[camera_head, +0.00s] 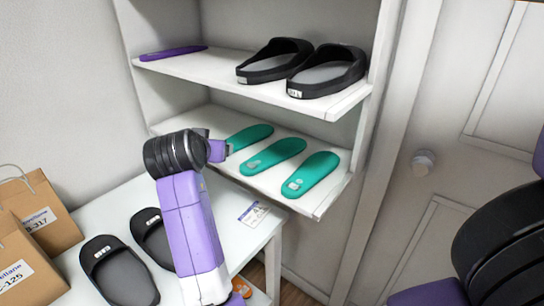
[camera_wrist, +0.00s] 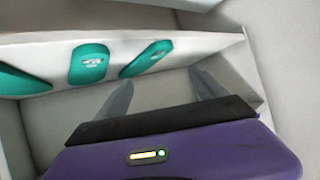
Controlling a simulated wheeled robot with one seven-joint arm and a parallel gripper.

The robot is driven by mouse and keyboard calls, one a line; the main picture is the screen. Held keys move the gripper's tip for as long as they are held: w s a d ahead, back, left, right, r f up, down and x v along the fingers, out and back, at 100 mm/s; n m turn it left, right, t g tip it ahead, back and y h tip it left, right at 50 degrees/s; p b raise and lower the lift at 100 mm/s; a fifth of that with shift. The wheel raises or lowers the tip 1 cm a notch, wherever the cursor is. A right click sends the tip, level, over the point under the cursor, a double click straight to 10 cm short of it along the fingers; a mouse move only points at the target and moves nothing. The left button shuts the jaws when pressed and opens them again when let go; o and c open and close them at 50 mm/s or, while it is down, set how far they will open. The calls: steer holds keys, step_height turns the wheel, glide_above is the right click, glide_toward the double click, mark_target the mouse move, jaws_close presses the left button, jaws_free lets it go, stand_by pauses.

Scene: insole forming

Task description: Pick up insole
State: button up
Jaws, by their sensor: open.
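Three teal insoles lie on the lower shelf (camera_head: 325,203) in the head view: a left one (camera_head: 250,134), partly hidden by my arm, a middle one (camera_head: 274,156) and a right one (camera_head: 311,173). Three teal insoles also show at the top left of the wrist view, at the left (camera_wrist: 22,82), middle (camera_wrist: 90,62) and right (camera_wrist: 147,57). My gripper (camera_wrist: 163,90) is open, with nothing seen between its fingers. In the head view it is at the left end of the lower shelf, largely hidden behind my arm.
A purple insole-like piece (camera_head: 172,53) and two black slippers (camera_head: 273,60) (camera_head: 327,70) are on the upper shelf. Two more dark slippers (camera_head: 120,277) (camera_head: 154,237) and a paper card (camera_head: 253,214) lie on the white table (camera_head: 230,240). Paper bags (camera_head: 38,218) stand at the left.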

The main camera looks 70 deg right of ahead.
mark_target(250, 167)
steer(key=s+a+f+m+g+y, duration=0.4)
steer(key=s+a+m+g+y, duration=0.2)
steer(key=s+a+y, duration=0.1)
steer(key=d, duration=0.3)
steer(key=s+d, duration=0.1)
steer(key=d, duration=0.3)
steer(key=d+f, duration=0.1)
steer(key=d, duration=0.3)
steer(key=shift+s+d+f+p, duration=0.1)
steer(key=shift+s+p, duration=0.05)
steer(key=shift+p, duration=0.25)
steer(key=shift+d+f, duration=0.1)
steer(key=shift+f, duration=0.05)
steer(key=c, duration=1.5)
